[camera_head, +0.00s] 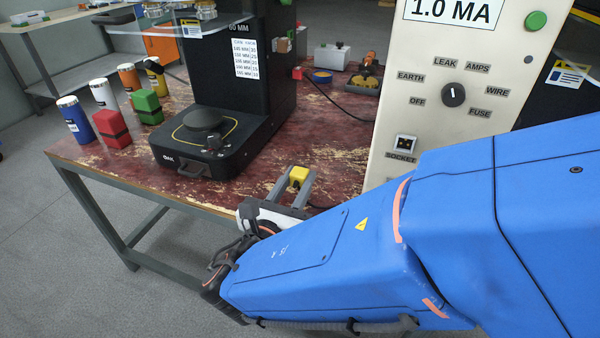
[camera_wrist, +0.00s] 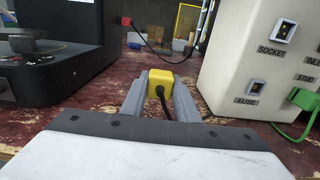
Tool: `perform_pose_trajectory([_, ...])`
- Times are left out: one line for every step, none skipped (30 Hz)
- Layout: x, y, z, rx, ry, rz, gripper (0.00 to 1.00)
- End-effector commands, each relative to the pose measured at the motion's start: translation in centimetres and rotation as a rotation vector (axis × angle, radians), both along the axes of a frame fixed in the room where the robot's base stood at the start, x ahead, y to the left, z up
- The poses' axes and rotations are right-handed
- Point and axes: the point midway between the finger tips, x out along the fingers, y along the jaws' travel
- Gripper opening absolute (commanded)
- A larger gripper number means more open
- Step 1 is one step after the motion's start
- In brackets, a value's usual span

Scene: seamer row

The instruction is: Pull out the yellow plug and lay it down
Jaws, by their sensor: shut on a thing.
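The yellow plug (camera_head: 298,175) is held between the two grey fingers of my gripper (camera_head: 293,183), above the worn red table. In the wrist view the plug (camera_wrist: 160,84) sits between the fingertips, with a black cable running from it back toward me. My gripper is shut on it. The socket (camera_head: 405,143) on the cream tester panel (camera_head: 440,70) shows no plug in it, and the plug is apart from the panel. Whether the plug touches the table is hard to tell.
The black seamer machine (camera_head: 210,140) stands to the left. Cans and coloured blocks, including a red block (camera_head: 111,128) and a green block (camera_head: 147,107), line the left table edge. A green plug (camera_wrist: 292,130) is in the tester's lower right. Bare tabletop (camera_head: 330,140) lies between machine and tester.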

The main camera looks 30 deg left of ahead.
Motion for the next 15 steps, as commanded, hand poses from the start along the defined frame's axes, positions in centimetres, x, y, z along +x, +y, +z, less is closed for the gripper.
perform_pose_trajectory([0.0, 0.0, -0.5, -0.002, 0.000, 0.000, 0.00])
perform_pose_trajectory([0.0, 0.0, -0.7, -0.002, 0.000, 0.000, 0.00])
perform_pose_trajectory([0.0, 0.0, -1.1, -0.002, 0.000, 0.000, 0.00])
perform_pose_trajectory([0.0, 0.0, -1.4, -0.002, 0.000, 0.000, 0.00])
perform_pose_trajectory([0.0, 0.0, -1.7, -0.002, 0.000, 0.000, 0.00])
perform_pose_trajectory([0.0, 0.0, -2.1, -0.003, 0.000, 0.000, 0.00])
perform_pose_trajectory([0.0, 0.0, -2.4, -0.002, 0.000, 0.000, 0.00])
perform_pose_trajectory([0.0, 0.0, -2.7, -0.001, 0.000, 0.000, 0.00])
perform_pose_trajectory([0.0, 0.0, -3.1, -0.002, 0.000, 0.000, 0.00])
perform_pose_trajectory([0.0, 0.0, -3.4, -0.002, 0.000, 0.000, 0.00])
perform_pose_trajectory([0.0, 0.0, -3.7, -0.002, 0.000, 0.000, 0.00])
perform_pose_trajectory([0.0, 0.0, -4.0, -0.001, 0.000, 0.000, 0.00])
perform_pose_trajectory([0.0, 0.0, -4.2, -0.001, 0.000, 0.000, 0.00])
perform_pose_trajectory([0.0, 0.0, -4.5, -0.001, 0.000, 0.000, 0.00])
perform_pose_trajectory([0.0, 0.0, -4.8, -0.001, 0.000, 0.000, 0.00])
